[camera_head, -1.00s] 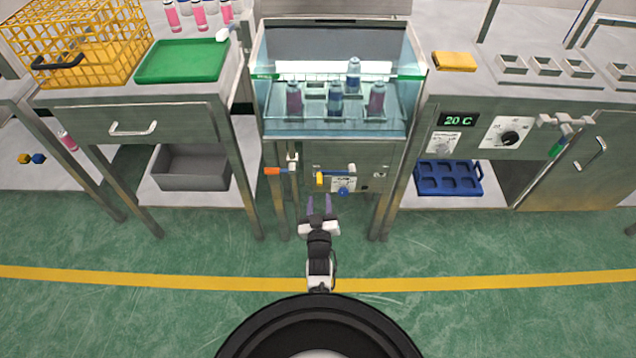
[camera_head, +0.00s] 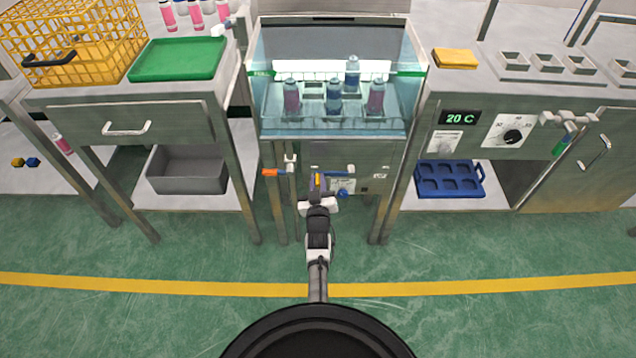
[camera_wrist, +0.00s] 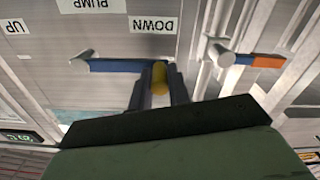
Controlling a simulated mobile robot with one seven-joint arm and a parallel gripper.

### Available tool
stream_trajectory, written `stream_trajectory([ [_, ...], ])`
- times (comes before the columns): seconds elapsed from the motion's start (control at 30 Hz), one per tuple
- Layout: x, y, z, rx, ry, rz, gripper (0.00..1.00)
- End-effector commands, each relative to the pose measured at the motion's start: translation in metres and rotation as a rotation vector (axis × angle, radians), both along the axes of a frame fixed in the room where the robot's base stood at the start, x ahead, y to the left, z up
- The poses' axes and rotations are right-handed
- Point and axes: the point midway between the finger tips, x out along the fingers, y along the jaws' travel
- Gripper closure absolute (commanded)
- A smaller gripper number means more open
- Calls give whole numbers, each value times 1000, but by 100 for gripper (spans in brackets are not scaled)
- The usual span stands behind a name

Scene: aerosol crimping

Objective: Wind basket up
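The basket (camera_head: 311,97) stands low in the glass-fronted water tank and holds several pink and blue cans. On the panel below, a crank with a blue arm (camera_wrist: 118,66) and a yellow knob (camera_wrist: 159,78) lies roughly level by the DOWN label, its pivot toward the UP label side in the wrist view. My gripper (camera_head: 316,184) is at the crank. In the wrist view its two dark fingers (camera_wrist: 158,88) stand apart, one on each side of the yellow knob. They look open around it; a firm hold does not show.
An orange-tipped lever (camera_head: 272,172) sticks out left of the crank, close to my gripper; it also shows in the wrist view (camera_wrist: 266,61). Table legs flank the tank. The green floor in front is clear.

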Motion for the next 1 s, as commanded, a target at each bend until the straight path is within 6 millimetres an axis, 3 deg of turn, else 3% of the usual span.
stream_trajectory([
  [0.13, 0, 0, 0, 0, 0, 0, 100],
  [1.0, 6, 1, 13, 104, -6, 0, 100],
])
